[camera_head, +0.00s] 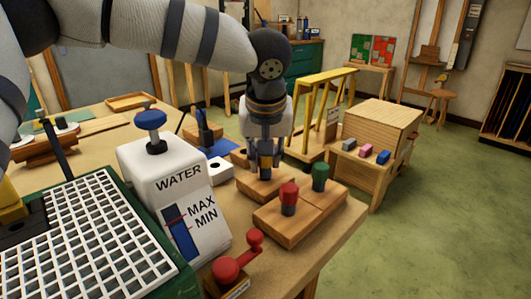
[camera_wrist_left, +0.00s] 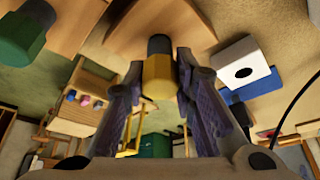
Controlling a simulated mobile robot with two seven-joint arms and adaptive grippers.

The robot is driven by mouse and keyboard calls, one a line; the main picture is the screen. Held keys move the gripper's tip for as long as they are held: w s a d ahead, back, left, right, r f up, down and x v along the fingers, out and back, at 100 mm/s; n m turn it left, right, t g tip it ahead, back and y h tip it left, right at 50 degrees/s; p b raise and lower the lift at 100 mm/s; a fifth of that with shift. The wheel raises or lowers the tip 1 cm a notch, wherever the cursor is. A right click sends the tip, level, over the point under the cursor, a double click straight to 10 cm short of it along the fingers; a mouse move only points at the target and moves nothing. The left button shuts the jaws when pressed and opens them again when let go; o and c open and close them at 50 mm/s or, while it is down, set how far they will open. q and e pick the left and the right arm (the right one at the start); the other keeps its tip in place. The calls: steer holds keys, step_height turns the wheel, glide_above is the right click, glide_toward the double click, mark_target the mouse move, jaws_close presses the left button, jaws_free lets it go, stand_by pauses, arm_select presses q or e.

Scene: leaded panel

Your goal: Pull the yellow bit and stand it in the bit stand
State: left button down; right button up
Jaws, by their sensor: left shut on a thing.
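My left gripper (camera_head: 265,160) points down over a wooden block (camera_head: 262,190) near the table's right end. In the left wrist view its fingers (camera_wrist_left: 158,95) are shut on the yellow bit (camera_wrist_left: 157,77), which has a dark end toward the wooden block (camera_wrist_left: 160,25). I cannot tell whether that end is seated in the block or clear of it. The fingers hide the bit in the head view. A white block with one dark hole (camera_head: 217,165), possibly the bit stand, lies just left of the gripper; it also shows in the wrist view (camera_wrist_left: 237,62). My right gripper is out of view.
A red bit (camera_head: 288,194) and a green bit (camera_head: 320,174) stand in wooden blocks right of the gripper. A white WATER tank (camera_head: 150,170) with a blue knob stands at left, beside a white grid (camera_head: 80,235). A red crank (camera_head: 240,258) is in front.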

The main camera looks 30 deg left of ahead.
arm_select(q)
steer(key=shift+f, duration=0.1)
steer(key=c, duration=1.2)
jaws_free()
steer(key=shift+c, duration=0.2)
steer(key=v, duration=1.2)
steer(key=shift+w, duration=0.1)
